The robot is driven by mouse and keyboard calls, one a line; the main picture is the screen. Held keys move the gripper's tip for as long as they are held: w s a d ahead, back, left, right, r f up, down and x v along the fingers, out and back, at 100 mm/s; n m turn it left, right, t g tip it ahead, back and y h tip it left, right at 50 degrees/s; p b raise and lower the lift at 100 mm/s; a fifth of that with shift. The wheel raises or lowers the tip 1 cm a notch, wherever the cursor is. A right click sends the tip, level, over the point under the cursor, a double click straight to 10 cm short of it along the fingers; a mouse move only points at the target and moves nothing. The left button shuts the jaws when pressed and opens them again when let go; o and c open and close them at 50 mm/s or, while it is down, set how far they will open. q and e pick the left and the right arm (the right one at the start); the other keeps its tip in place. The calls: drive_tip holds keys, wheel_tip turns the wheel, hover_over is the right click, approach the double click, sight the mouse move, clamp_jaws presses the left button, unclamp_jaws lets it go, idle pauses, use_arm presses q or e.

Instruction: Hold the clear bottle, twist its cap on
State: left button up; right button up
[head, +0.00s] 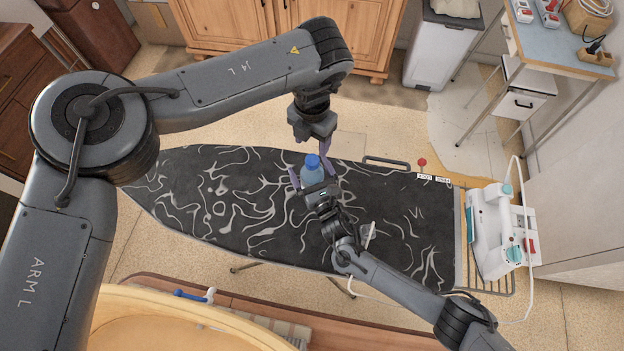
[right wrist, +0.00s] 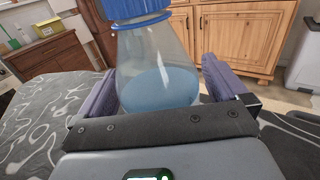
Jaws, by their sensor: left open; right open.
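The clear bottle (head: 311,176) stands upright on the dark, white-patterned ironing board, with blue liquid inside. In the right wrist view the bottle (right wrist: 158,75) stands between the purple fingers. A blue cap (head: 312,161) sits at its top; the cap's lower edge also shows in the right wrist view (right wrist: 135,20). I cannot tell how tightly it is seated. My right gripper (head: 313,183) is open, with its fingers on either side of the bottle. My left gripper (head: 316,150) points down from above, open, just behind the cap; its far fingertip is partly hidden.
A yellow basket-like rim (head: 190,312) is at the lower left. Wooden cabinets (head: 225,25) stand behind.

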drive_tip(key=shift+w, duration=0.1)
clamp_jaws()
use_arm(q)
drive_tip(key=n, duration=0.4)
drive_tip(key=shift+s+d+f, duration=0.1)
drive_tip(key=shift+s+d, duration=0.1)
drive_tip(key=shift+d, duration=0.15)
drive_tip(key=n, duration=0.3)
drive_tip(key=shift+s+d+f+n, duration=0.2)
drive_tip(key=shift+d+f+n, duration=0.05)
drive_tip(key=shift+n, duration=0.05)
drive_tip(key=n, duration=0.4)
drive_tip(key=shift+s+d+f+g+h, duration=0.1)
drive_tip(key=shift+s+f+g+h, duration=0.1)
drive_tip(key=shift+g+h, duration=0.1)
drive_tip(key=shift+w+a+n, duration=0.1)
drive_tip(key=shift+a+n, duration=0.1)
drive_tip(key=shift+n, duration=0.7)
drive_tip(key=shift+w+a+r, duration=0.35)
drive_tip(key=shift+w+a, duration=0.05)
drive_tip(key=shift+a, duration=0.15)
drive_tip(key=shift+w+r, duration=0.1)
drive_tip(key=shift+r, duration=0.1)
